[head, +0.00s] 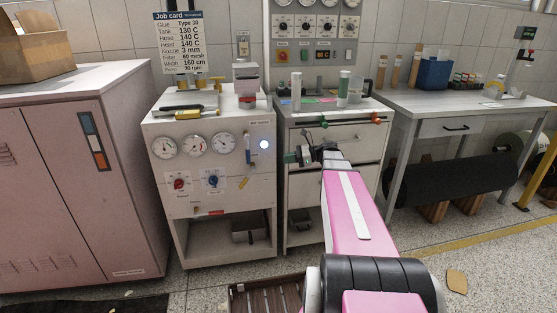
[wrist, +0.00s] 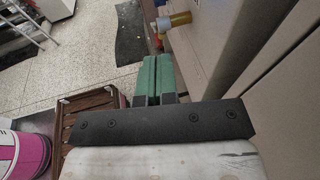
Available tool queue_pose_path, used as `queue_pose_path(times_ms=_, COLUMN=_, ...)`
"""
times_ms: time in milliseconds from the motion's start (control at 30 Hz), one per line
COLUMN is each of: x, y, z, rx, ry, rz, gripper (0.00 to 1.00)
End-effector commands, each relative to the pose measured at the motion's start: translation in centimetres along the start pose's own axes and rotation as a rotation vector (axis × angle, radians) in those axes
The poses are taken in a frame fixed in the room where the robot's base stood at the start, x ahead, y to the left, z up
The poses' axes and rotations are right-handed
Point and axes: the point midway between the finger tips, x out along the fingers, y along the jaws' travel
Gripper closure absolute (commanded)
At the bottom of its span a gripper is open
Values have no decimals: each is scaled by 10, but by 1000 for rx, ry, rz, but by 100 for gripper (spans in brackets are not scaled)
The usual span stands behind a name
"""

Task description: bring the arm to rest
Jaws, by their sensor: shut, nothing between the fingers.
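My gripper (head: 291,157) is at the end of my pink arm, which reaches forward in the head view. It is in front of the drawer cabinet (head: 345,135), beside the right edge of the gauge machine (head: 208,190). In the wrist view my gripper (wrist: 157,64) shows two green fingers pressed together, with nothing between them. A pale panel (wrist: 235,60) stands close to the right of the fingers there. Whether the gripper touches the cabinet cannot be told.
A brass-coloured fitting (wrist: 180,19) juts out near the fingers. Red and green knobs (head: 376,119) project from the cabinet. A slatted wooden crate (head: 240,300) lies on the floor below. A workbench (head: 455,105) stands right. Open floor (head: 500,255) lies at lower right.

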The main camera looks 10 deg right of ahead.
Motion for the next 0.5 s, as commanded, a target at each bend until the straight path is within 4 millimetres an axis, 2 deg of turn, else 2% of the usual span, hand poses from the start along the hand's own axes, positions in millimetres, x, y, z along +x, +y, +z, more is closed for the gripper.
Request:
queue_pose_path(times_ms=167, x=-8, y=0, z=-2, rx=0, ry=0, rz=1, gripper=100)
queue_pose_path(times_ms=500, x=-6, y=2, z=-2, rx=-6, ry=5, rz=2, gripper=100)
